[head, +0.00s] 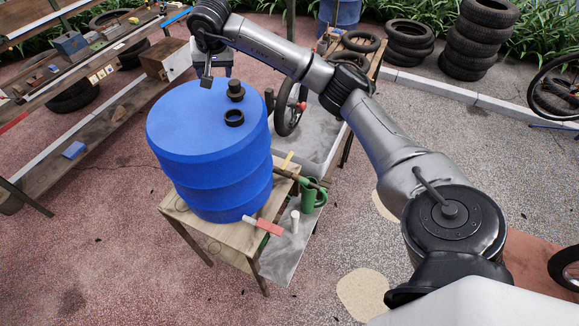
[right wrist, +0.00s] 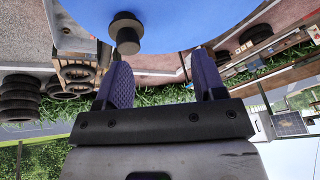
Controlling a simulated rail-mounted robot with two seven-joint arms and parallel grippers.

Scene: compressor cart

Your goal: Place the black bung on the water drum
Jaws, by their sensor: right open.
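The blue water drum (head: 205,150) stands upright on a small wooden table. The black bung (head: 235,92), a knob on a wider round base, stands upright on the drum's top near its back right edge. A black ring-shaped fitting (head: 234,118) sits on the drum top in front of it. My right gripper (head: 206,80) is over the drum top, left of the bung and apart from it. In the right wrist view the gripper (right wrist: 160,80) is open and empty. The bung (right wrist: 125,32) shows there beyond the left-hand finger. My left gripper is out of view.
A shelf unit (head: 110,110) stands to the left. Stacked tyres (head: 480,40) stand at the back right.

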